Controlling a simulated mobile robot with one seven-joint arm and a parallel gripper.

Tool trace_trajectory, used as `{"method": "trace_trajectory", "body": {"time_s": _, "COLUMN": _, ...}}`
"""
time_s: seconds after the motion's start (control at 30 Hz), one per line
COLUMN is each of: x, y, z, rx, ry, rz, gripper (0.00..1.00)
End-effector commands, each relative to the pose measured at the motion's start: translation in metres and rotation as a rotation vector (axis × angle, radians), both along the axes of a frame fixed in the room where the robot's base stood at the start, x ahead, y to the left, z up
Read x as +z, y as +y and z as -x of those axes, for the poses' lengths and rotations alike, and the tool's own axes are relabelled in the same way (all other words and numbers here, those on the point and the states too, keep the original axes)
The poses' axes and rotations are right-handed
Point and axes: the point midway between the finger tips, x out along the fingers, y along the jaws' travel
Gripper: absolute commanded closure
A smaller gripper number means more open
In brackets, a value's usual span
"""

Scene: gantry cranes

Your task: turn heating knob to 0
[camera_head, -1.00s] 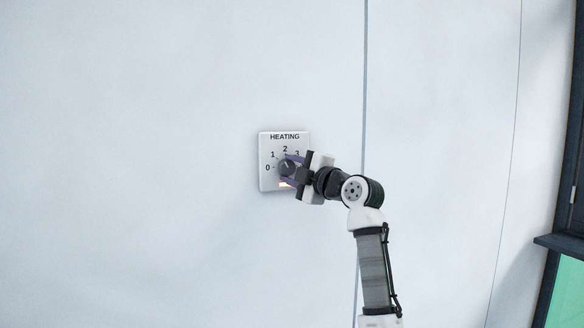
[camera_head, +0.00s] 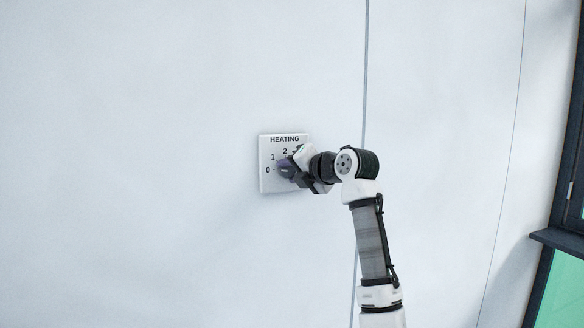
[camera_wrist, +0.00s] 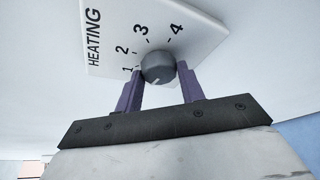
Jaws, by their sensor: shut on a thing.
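The white heating panel (camera_head: 267,182) is on the wall, with "HEATING" and printed numbers around a dark grey round knob (camera_head: 284,170). My gripper (camera_head: 289,168) reaches in from the right, tilted. In the wrist view its two purple fingers (camera_wrist: 160,74) are shut on the knob (camera_wrist: 159,64), one on each side. The knob's white mark points down-left there, past the 1 on the side away from 2. In the head view the mark looks roughly level, toward the 0. The 0 is hidden in the wrist view; the gripper covers the panel's right part in the head view.
The pale wall (camera_head: 150,100) around the panel is bare, with a thin vertical seam (camera_head: 365,80) right of it. A dark window frame (camera_head: 560,238) stands at the far right.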

Motion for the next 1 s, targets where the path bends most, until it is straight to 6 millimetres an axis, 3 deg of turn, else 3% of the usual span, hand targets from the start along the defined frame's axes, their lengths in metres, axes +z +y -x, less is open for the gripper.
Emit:
{"method": "trace_trajectory", "body": {"time_s": 0.3, "x": 0.0009, "y": 0.0004, "z": 0.0001, "rx": 0.0, "ry": -0.041, "rz": 0.127, "gripper": 0.84}}
{"method": "trace_trajectory", "body": {"time_s": 0.87, "x": 0.0004, "y": 0.0006, "z": 0.0002, "rx": 0.0, "ry": -0.05, "rz": 0.156, "gripper": 0.84}}
{"method": "trace_trajectory", "body": {"time_s": 0.9, "x": 0.0004, "y": 0.0006, "z": 0.0001, "rx": 0.0, "ry": -0.05, "rz": 0.156, "gripper": 0.59}}
{"method": "trace_trajectory", "body": {"time_s": 1.0, "x": 0.0006, "y": 0.0006, "z": 0.0001, "rx": -0.001, "ry": -0.051, "rz": 0.156, "gripper": 0.46}}
